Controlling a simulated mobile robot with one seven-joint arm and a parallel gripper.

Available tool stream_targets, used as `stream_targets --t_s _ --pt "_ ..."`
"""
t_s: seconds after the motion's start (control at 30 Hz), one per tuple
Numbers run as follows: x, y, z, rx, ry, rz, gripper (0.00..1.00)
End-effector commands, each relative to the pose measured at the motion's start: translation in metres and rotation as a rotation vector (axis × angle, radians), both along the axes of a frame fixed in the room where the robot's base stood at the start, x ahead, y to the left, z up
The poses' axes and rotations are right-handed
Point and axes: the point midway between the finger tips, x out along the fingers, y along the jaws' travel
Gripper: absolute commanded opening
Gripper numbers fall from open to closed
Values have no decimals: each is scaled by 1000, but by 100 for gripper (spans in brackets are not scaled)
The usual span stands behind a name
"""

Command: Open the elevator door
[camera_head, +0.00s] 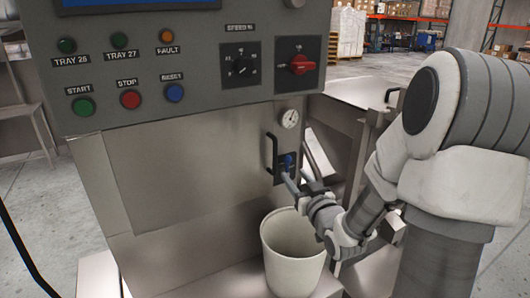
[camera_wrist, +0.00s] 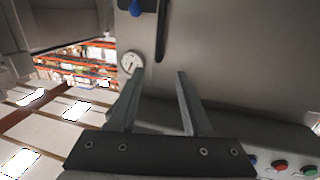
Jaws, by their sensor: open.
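No door marked as an elevator door shows. A grey metal cabinet front (camera_head: 185,165) carries a black vertical handle (camera_head: 269,153) at its right edge. Beside the handle is a dark plate with a blue knob (camera_head: 287,160). My gripper (camera_head: 298,181) is just in front of and below the knob; contact cannot be told. In the wrist view my gripper (camera_wrist: 160,73) has its fingers apart with nothing between them. The handle (camera_wrist: 161,32) and the blue knob (camera_wrist: 137,9) show at the top, beyond the fingertips.
A control panel (camera_head: 180,65) with buttons, a dial and a red switch overhangs the cabinet. A round gauge (camera_head: 289,118) sits above the handle. A pale bucket (camera_head: 292,250) stands under my gripper. Metal framework (camera_head: 350,140) is close on the right.

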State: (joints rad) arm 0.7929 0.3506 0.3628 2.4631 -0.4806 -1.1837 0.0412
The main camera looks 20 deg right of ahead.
Motion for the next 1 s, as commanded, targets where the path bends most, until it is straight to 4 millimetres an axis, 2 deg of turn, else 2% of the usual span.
stream_targets --t_s 0.13,0.27,0.8,1.0 --pt "2 -3 -1 9 -23 -2 50" --pt "17 -3 0 8 -24 0 50" --pt "124 -2 -1 9 -23 -1 50" --pt "155 -3 0 9 -23 -2 50"
